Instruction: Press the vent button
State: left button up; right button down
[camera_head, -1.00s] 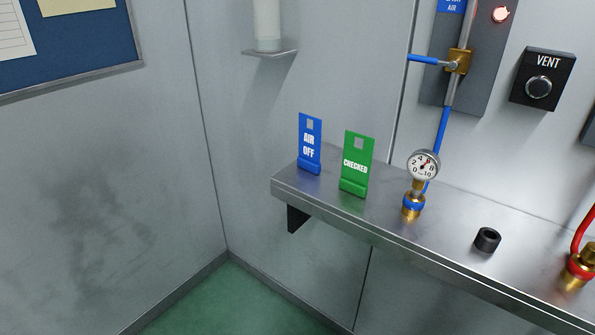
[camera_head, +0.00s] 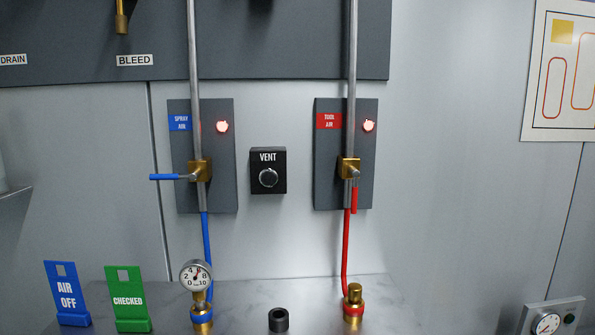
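The vent button (camera_head: 268,178) is a round metal-rimmed button on a black box labelled VENT (camera_head: 268,156). The box is fixed to the grey wall between two dark valve panels. Nothing covers the button. Neither of my grippers shows in the head view.
The spray air panel (camera_head: 222,190) has a blue valve handle (camera_head: 165,177) pointing left. The tool air panel (camera_head: 330,190) has a red handle (camera_head: 354,200) hanging down. Both lamps glow. Below, a steel shelf (camera_head: 250,300) holds a gauge (camera_head: 196,275), blue tag (camera_head: 67,295), green tag (camera_head: 127,300) and black cap (camera_head: 278,320).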

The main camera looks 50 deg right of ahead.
aim_at(268, 177)
jog(key=z, duration=1.35)
